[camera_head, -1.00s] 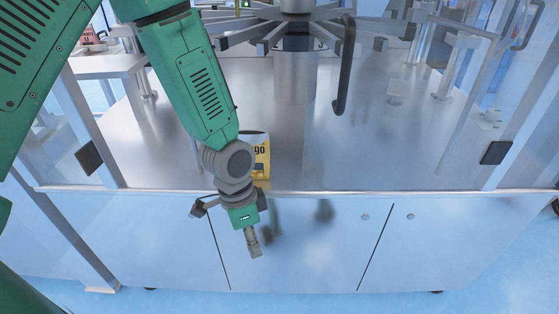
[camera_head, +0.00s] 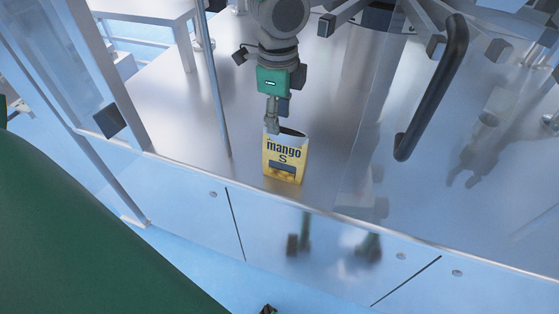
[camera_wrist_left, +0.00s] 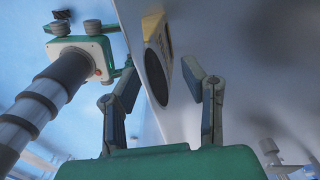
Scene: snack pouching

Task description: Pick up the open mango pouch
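The open mango pouch (camera_head: 283,159) is yellow with a dark, open top. It stands upright on the metal table near the front edge in the head view. My left gripper (camera_head: 277,122) is just above and behind it, close to its rim; its fingers are hard to make out there. In the left wrist view, the two fingers of my left gripper (camera_wrist_left: 162,73) are spread apart. The pouch (camera_wrist_left: 155,38) lies ahead, its dark mouth between and beyond the fingertips. Nothing appears gripped; whether a finger touches the pouch is unclear. My right gripper does not show clearly.
The metal table (camera_head: 190,125) is mostly clear around the pouch. A dark curved handle (camera_head: 432,88) hangs to the right, below radiating metal arms. A thin upright post (camera_head: 213,85) stands to the left of the pouch. The cabinet front drops away just below the pouch.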

